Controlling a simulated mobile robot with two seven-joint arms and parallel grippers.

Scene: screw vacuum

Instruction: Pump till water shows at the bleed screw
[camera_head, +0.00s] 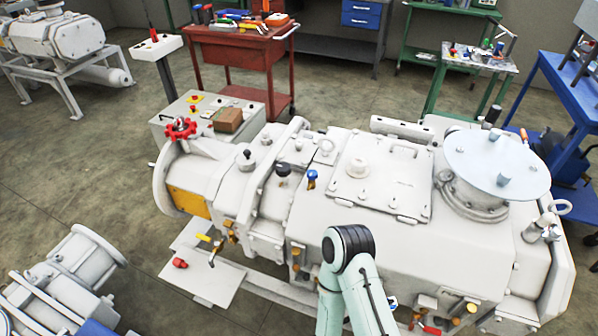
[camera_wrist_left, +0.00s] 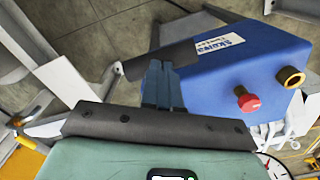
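The large white screw vacuum machine (camera_head: 380,210) fills the middle of the head view. Brass fittings (camera_head: 230,232) sit on its near side, and a small blue-topped fitting (camera_head: 311,178) stands on top. I cannot tell which part is the bleed screw, and no water shows. In the left wrist view, a blue box (camera_wrist_left: 235,65) carries a white label, a red knob (camera_wrist_left: 247,100) and a brass port (camera_wrist_left: 290,79). My left gripper (camera_wrist_left: 163,68) has its fingers together beside the box, with nothing visible between them. No gripper shows in the head view.
My pale green arm (camera_head: 350,270) rises at the bottom centre of the head view, over the machine's near side. A red tool cart (camera_head: 235,55) and a blue bench (camera_head: 570,90) stand behind. A white dial (camera_wrist_left: 274,168) is partly cut off.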

